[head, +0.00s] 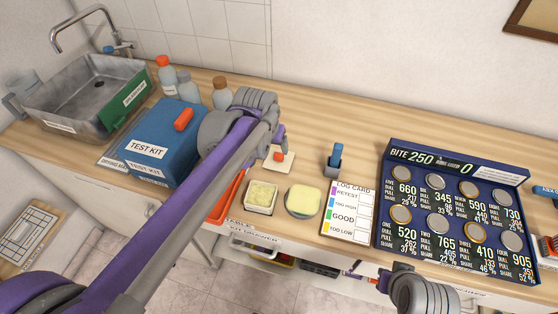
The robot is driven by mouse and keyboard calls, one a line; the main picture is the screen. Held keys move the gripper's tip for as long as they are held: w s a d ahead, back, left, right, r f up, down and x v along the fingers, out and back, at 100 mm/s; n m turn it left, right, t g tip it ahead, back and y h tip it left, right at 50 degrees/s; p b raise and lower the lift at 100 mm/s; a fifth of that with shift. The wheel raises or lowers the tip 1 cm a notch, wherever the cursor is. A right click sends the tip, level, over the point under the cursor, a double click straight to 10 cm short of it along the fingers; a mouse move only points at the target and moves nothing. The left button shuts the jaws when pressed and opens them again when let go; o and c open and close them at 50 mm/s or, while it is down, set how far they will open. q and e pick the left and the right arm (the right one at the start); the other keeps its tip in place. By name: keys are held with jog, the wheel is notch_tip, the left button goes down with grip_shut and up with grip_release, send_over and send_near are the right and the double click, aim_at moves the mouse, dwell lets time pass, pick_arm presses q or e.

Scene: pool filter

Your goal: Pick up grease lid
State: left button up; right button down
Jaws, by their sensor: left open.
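A small cream square lid with an orange-red knob (285,165), which I take for the grease lid, lies flat on the wooden counter. A square tub with pale yellow contents (261,196) stands just in front of it and looks uncovered. My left gripper (276,145) is open at the knob, above the lid. Its wrist and fingers hide part of the lid, and I cannot tell whether the fingers touch the knob. My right gripper (375,279) is low in the view, in front of the counter edge. Its jaws are too small and dark to read.
A yellow pad on a round dish (303,201) and a log card (347,213) lie right of the tub. A blue test kit box (165,140), bottles (167,78) and a sink (88,90) are left. A dark coin board (455,210) fills the right.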

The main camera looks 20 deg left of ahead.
aim_at(279, 155)
pick_arm(q)
jog(key=x, duration=0.4)
jog(key=shift+w+f, duration=0.1)
jog(key=shift+f, duration=0.05)
jog(key=x, duration=0.5)
jog(key=shift+w+d, duration=0.15)
jog(key=shift+w, duration=0.25)
grip_shut()
